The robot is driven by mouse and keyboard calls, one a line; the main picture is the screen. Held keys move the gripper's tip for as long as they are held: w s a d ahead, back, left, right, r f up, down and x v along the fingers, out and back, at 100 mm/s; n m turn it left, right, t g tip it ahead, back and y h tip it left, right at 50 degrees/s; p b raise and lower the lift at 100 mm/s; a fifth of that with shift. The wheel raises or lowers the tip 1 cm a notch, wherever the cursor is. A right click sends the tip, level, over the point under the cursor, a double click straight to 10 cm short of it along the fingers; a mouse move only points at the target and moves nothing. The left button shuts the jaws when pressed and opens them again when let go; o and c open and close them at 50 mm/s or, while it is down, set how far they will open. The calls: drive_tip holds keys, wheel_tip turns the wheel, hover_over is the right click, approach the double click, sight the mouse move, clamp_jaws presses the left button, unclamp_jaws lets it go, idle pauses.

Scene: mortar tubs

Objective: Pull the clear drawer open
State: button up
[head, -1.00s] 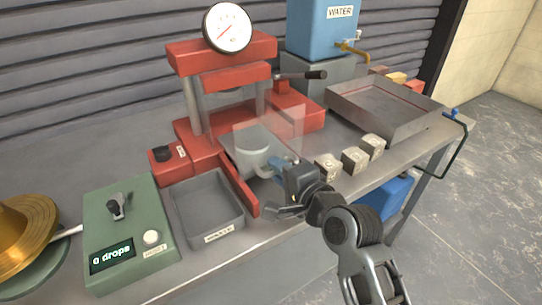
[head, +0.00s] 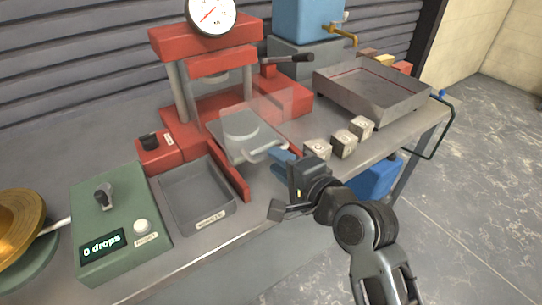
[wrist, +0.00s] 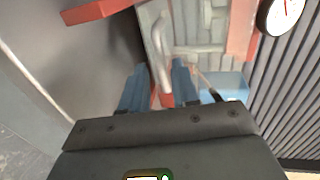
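The red press (head: 212,62) stands on the bench. A grey sliding tray with a round raised plate (head: 242,128) sits low at its front, with a curved grey handle (head: 264,153). A clear panel (head: 275,104) shows faintly behind the tray's right part. My gripper (head: 284,158) is at the right end of the handle. In the wrist view the handle (wrist: 162,45) runs down towards the space between my blue fingers (wrist: 160,85). The fingers stand apart, and red shows between them. Contact with the handle is not clear.
Left of the press front are a grey open bin (head: 195,205) and a green counter box (head: 115,220). Several small blocks (head: 343,143) stand right of my gripper. A metal tray (head: 345,95) and blue water tank (head: 308,18) are at the back right.

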drive_tip(key=shift+v, duration=1.75)
drive_tip(key=s+d+f+n+t+h, duration=0.1)
drive_tip(key=s+d+f+n+h, duration=0.15)
drive_tip(key=s+d+f, duration=0.55)
drive_tip(key=s+d+f+n+t+h, duration=0.1)
drive_tip(key=s+d+h, duration=0.25)
drive_tip(key=s, duration=0.85)
drive_tip(key=s+d+r+n+h, duration=0.1)
drive_tip(key=s+d+r+n, duration=0.2)
drive_tip(key=s, duration=0.7)
drive_tip(key=s+d+r+n+h, duration=0.1)
drive_tip(key=s+d+r+n, duration=0.2)
drive_tip(key=s, duration=0.7)
drive_tip(key=shift+d+r+n+h, duration=0.2)
drive_tip(key=shift+r+n+h, duration=0.2)
drive_tip(key=shift+r+n, duration=0.4)
